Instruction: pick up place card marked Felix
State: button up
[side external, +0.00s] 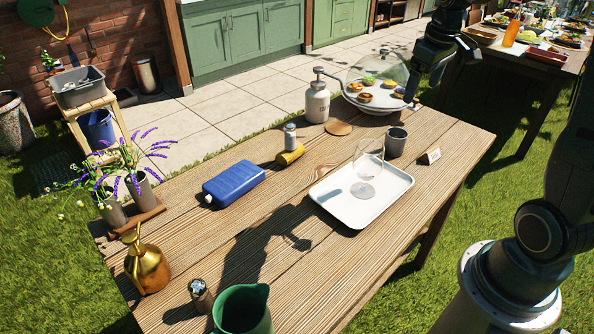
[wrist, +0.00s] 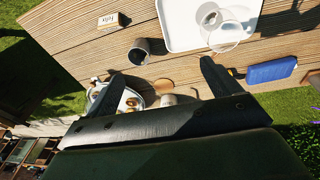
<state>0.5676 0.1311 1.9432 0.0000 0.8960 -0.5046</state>
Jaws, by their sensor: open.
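The place card (side external: 429,156) is a small tan, tent-shaped card on the wooden table, near the right edge beside a dark cup. In the wrist view the card (wrist: 107,22) lies at the upper left, its white face marked with dark lettering that reads Felix. My gripper (wrist: 162,74) is open, with nothing between its fingers. In the side view my gripper (side external: 440,52) is above the table's far right end, in front of the domed cake stand. It is up and away from the card, not touching it.
The dark cup (side external: 396,143) stands close to the card. A white tray (side external: 338,209) holds a clear glass (side external: 368,172). A domed stand of cakes (side external: 375,97), a white pump bottle (side external: 317,103) and a round wooden coaster (side external: 338,128) are behind. A blue container (side external: 234,182) lies further left.

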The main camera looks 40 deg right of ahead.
jog(key=d+f, duration=0.5)
jog(key=d, duration=0.3)
jog(key=g+y, duration=0.1)
jog(key=g, duration=0.1)
send_over(432, 150)
notch_tip(432, 150, down, 8)
jog(key=shift+d+f, duration=0.2)
jog(key=shift+f, duration=3.9)
jog(key=shift+f, duration=0.1)
jog(key=shift+d+f, duration=0.1)
jog(key=shift+f, duration=2.35)
jog(key=shift+c, duration=0.2)
jog(key=c, duration=1)
